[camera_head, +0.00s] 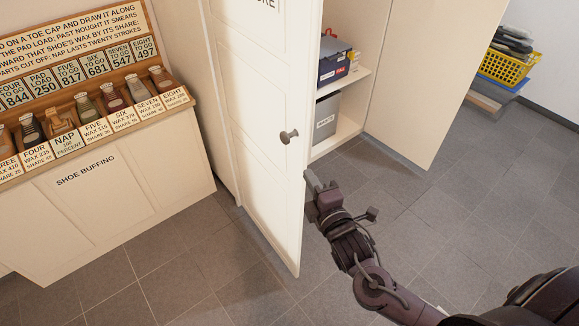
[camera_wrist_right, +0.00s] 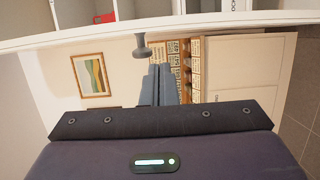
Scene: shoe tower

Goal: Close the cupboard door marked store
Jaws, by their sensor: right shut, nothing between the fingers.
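The white panelled cupboard door (camera_head: 258,95) stands open, swung out from the cupboard. Its label is cut off at the top edge, showing only the ending "ORE". A dark round knob (camera_head: 288,137) sits near its free edge; it also shows in the right wrist view (camera_wrist_right: 141,47). My right gripper (camera_head: 313,181) is shut and empty, just right of the door's free edge and below the knob. In the right wrist view its fingers (camera_wrist_right: 159,84) are together, near the knob. I cannot tell whether they touch the door. My left gripper is not in view.
The open cupboard has shelves with a dark blue box (camera_head: 334,68) and a grey bin (camera_head: 327,118). A second white panel (camera_head: 425,75) stands on the right. The shoe buffing counter (camera_head: 105,205) is at left, a yellow basket (camera_head: 507,66) at far right. Tiled floor between is clear.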

